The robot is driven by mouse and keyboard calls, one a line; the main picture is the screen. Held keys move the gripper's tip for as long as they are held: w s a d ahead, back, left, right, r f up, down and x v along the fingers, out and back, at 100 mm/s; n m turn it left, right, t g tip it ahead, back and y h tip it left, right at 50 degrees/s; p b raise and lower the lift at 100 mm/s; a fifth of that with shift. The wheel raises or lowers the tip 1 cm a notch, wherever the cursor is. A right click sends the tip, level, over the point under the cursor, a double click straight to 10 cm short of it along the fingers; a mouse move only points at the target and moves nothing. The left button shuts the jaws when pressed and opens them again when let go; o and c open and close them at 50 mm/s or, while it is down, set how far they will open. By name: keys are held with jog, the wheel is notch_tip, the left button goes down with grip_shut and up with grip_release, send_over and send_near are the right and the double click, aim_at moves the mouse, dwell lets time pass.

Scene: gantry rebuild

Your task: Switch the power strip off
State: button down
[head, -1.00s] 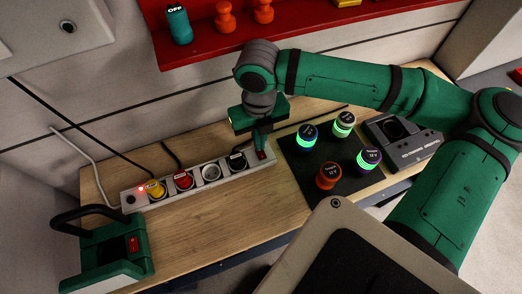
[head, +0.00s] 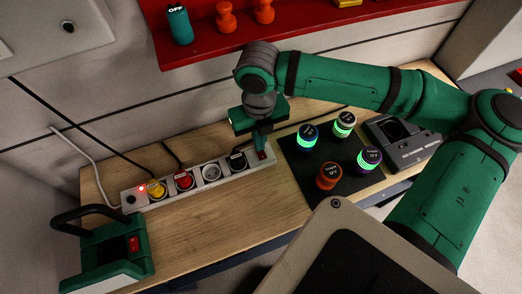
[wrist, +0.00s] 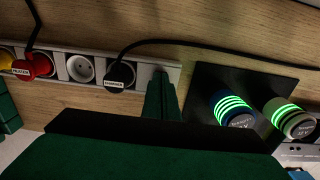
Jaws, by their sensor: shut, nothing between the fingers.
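The white power strip (head: 212,190) lies on the wooden bench, and it also shows in the wrist view (wrist: 48,62). A small red light (head: 141,188) glows near its left end. A red switch (head: 262,155) sits at its right end. Yellow (head: 156,189), red (head: 184,180) and black (head: 237,160) plugs are in its sockets, and one socket (head: 211,172) is empty. My gripper (head: 260,146) is shut and empty, pointing down at the switch end. In the wrist view its fingers (wrist: 161,80) cover the switch. I cannot tell whether they touch it.
Right of the strip, a dark mat (head: 300,178) holds several round cells, some with green glowing rings. A grey charger (head: 410,148) stands beyond it. A green box with a handle (head: 105,258) stands at the left front. A red shelf (head: 290,30) hangs above the bench.

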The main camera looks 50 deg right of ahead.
jog(key=shift+f, duration=0.5)
jog(key=shift+r, duration=0.1)
dwell(0.3)
jog(key=shift+s+r, duration=0.1)
jog(key=shift+r, duration=1.9)
notch_tip(320, 180, up, 3)
jog(key=shift+f, duration=0.1)
